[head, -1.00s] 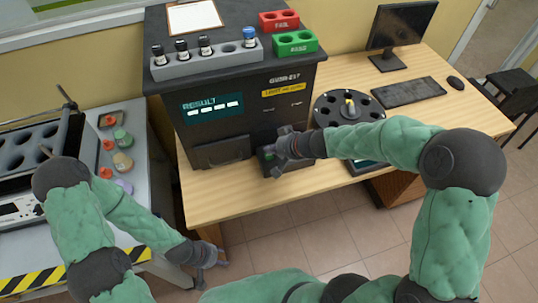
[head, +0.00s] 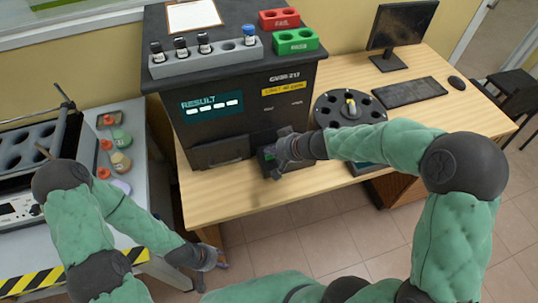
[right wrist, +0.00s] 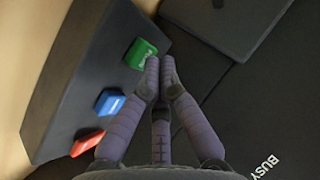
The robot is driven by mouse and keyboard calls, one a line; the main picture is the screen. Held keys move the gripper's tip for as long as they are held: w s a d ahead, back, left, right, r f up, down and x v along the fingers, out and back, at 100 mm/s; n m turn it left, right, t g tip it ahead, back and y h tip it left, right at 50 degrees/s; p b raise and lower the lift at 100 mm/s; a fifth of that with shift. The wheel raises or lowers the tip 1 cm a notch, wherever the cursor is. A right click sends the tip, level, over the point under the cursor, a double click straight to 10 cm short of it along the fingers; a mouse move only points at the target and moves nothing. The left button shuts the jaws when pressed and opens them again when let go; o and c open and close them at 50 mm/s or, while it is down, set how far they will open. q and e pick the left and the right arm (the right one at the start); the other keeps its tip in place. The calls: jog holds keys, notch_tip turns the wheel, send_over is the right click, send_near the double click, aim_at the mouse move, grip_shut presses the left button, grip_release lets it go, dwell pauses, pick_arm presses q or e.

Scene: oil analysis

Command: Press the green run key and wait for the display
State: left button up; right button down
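The analyser (head: 235,125) is a dark cabinet on the wooden desk. Its display (head: 212,105) reads RESULT above a row of white dashes. In the right wrist view a sloped dark key panel (right wrist: 75,75) carries a green key (right wrist: 140,53), a blue key (right wrist: 110,102) and a red key (right wrist: 87,142). My right gripper (right wrist: 160,68) has its fingertips together, with nothing between them, right beside the green key's edge; I cannot tell whether they touch it. In the head view this gripper (head: 276,158) covers much of the panel. My left gripper (head: 218,263) hangs low before the desk, its fingers unclear.
On the analyser are a grey rack (head: 210,60) of vials, a red rack (head: 279,19), a green rack (head: 296,41) and a clipboard (head: 193,15). A round black carousel (head: 335,105), keyboard (head: 409,92) and monitor (head: 398,25) stand right of it. The desk's front strip is clear.

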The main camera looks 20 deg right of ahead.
aim_at(272, 156)
jog(key=shift+f+b, duration=0.35)
jog(key=shift+b, duration=0.15)
dwell(0.4)
dwell(0.3)
jog(key=shift+r+p, duration=0.65)
jog(key=shift+r, duration=0.25)
jog(key=shift+r+p, duration=1.9)
jog(key=shift+r, duration=0.65)
jog(key=shift+f, duration=0.1)
